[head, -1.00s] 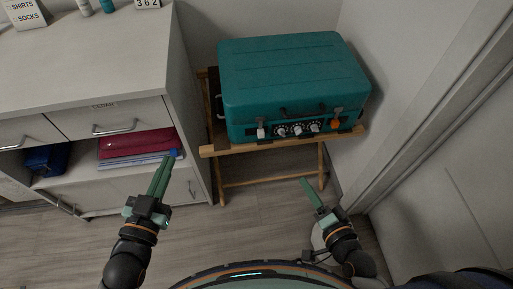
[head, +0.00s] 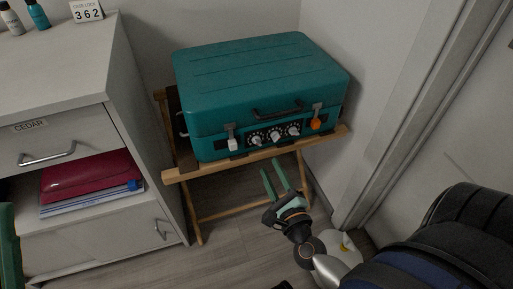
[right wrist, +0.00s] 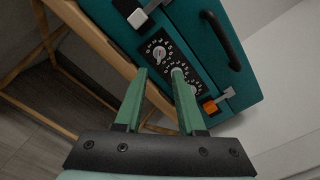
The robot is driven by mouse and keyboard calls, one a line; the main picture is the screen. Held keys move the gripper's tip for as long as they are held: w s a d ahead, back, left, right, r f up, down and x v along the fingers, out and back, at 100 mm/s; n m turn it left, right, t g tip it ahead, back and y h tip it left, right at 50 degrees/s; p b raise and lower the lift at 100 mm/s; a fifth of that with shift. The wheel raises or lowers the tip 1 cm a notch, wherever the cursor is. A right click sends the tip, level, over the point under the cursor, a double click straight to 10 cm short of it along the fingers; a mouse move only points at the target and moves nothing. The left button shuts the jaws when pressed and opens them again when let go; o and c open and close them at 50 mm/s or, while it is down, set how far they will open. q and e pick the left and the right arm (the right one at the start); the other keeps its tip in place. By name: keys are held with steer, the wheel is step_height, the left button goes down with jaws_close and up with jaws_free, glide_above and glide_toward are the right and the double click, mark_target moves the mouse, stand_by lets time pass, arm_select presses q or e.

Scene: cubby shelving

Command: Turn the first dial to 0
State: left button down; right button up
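A teal case (head: 262,85) lies closed on a wooden stand, with three knobs on a black strip on its front. The leftmost dial (head: 256,140) also shows in the right wrist view (right wrist: 159,53). The middle dial (head: 275,136) and right dial (head: 294,130) sit beside it. The dial readings are too small to read surely. My right gripper (head: 268,166) is open and empty, just below and in front of the dials. In the right wrist view its fingertips (right wrist: 160,72) point at the dial strip. My left gripper (head: 9,245) shows only partly at the left edge.
The wooden stand (head: 190,172) has a front rail just under the case. A white latch (head: 233,144) and an orange-tagged latch (head: 316,124) flank the dials. A cabinet (head: 70,75) stands left, bearing a card reading 362 (head: 86,10). A wall is close on the right.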

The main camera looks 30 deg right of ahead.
mark_target(257, 142)
steer(key=x, duration=0.9)
steer(key=shift+w, duration=0.1)
jaws_close()
